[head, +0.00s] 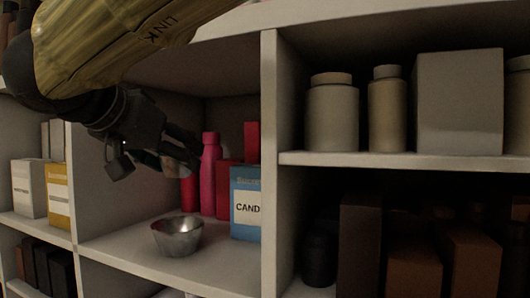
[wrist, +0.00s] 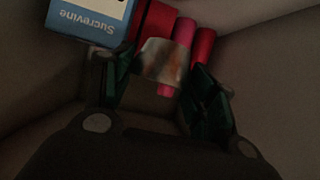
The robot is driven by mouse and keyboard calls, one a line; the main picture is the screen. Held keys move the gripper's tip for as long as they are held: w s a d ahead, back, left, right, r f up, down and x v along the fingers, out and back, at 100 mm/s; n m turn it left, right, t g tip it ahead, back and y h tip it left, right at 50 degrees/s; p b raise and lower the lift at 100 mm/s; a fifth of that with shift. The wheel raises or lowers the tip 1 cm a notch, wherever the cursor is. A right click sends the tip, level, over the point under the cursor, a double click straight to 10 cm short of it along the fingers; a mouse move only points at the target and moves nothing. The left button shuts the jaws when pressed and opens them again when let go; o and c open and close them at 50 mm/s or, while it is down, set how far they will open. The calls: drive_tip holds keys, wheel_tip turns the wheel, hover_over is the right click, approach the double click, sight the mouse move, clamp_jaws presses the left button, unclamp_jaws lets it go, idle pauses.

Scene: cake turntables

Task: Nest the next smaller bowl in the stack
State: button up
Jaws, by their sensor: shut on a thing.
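A metal bowl (head: 177,238) stands upright on the shelf board in the left bay, in the head view. Its inside looks grey and shiny. My gripper (head: 178,152) is inside the same bay, above this bowl and apart from it. It is shut on a smaller shiny bowl (head: 172,169), partly hidden by the fingers. In the wrist view the held bowl (wrist: 162,62) sits between the two dark green fingers, with reddish reflections on it. The standing bowl cannot be made out in the wrist view.
A blue candy box (head: 246,204) stands right of the bowl, beside the divider. Pink bottle (head: 210,175) and red containers stand behind. White and yellow boxes (head: 58,194) fill the bay at left. The shelf board (head: 125,250) is clear left of the bowl.

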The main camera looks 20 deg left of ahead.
sight(169, 174)
drive_tip(key=shift+s+a+f, duration=0.1)
drive_tip(key=shift+s+f, duration=0.2)
drive_tip(key=shift+s, duration=0.1)
drive_tip(key=f, duration=0.3)
drive_tip(key=shift+w+f, duration=0.1)
drive_tip(key=shift+w, duration=0.25)
drive_tip(key=shift+s+f, duration=0.15)
drive_tip(key=shift+f, duration=0.9)
drive_tip(key=shift+s+f, duration=0.1)
drive_tip(key=shift+f, duration=0.95)
drive_tip(key=o, duration=1.1)
drive_tip(key=shift+r, duration=0.1)
drive_tip(key=shift+r, duration=3.4)
